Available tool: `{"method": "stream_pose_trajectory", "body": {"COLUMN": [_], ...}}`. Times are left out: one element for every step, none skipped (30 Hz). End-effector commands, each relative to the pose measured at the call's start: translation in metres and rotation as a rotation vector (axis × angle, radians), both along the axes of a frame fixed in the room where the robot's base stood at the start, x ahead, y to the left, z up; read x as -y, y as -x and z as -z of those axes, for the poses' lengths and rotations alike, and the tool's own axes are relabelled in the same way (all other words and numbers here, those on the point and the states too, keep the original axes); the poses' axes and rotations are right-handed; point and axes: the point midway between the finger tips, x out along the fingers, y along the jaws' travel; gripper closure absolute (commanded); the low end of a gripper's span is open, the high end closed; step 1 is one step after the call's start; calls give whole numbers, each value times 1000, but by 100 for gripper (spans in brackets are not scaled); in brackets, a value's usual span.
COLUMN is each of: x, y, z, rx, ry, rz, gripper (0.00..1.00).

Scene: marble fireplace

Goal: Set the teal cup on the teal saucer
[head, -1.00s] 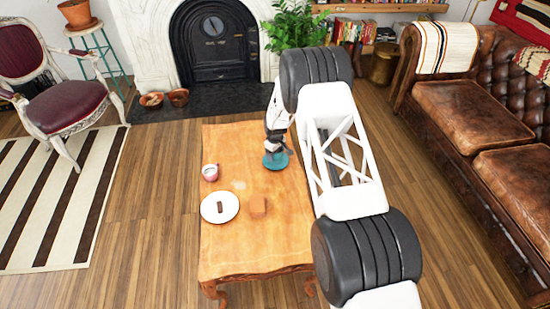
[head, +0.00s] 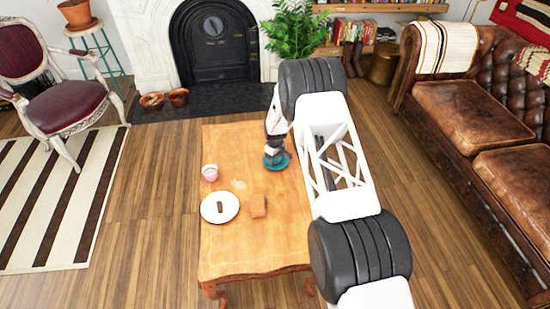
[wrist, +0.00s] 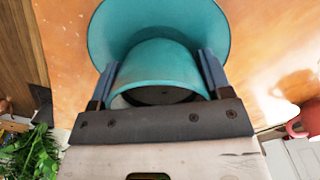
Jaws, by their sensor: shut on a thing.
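The teal cup (wrist: 160,62) is between the two fingers of my gripper (wrist: 160,74), which is shut on it. The teal saucer (wrist: 103,28) shows behind the cup in the wrist view, and the cup overlaps its near part. In the head view my gripper (head: 273,149) is low over the teal saucer (head: 284,165) on the wooden table. The arm and gripper mostly hide the cup there. I cannot tell whether the cup's base touches the saucer.
On the table (head: 250,250) stand a pink cup (head: 210,173), a white plate (head: 207,216) with a dark brown bar (head: 220,207), and a small brown block (head: 258,207). The near part of the table is clear. A leather sofa (head: 460,115) stands at the right.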

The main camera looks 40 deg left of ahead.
Motion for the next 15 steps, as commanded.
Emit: {"method": "stream_pose_trajectory", "body": {"x": [0,0,0,0,0,0,0,0,0,0,0,0,0,0,0], "y": [0,0,0,0,0,0,0,0,0,0,0,0,0,0,0], "z": [0,0,-1,-1,-1,-1,0,0,1,1,2,3,3,3,3], "rx": [0,0,0,0,0,0,0,0,0,0,0,0,0,0,0], "ry": [0,0,-1,0,0,0,0,0,0,0,0,0,0,0,0], "rz": [0,0,0,0,0,0,0,0,0,0,0,0,0,0,0], "gripper": [56,56,56,56,56,56,56,56,56,56,56,56,24,19,13]}}
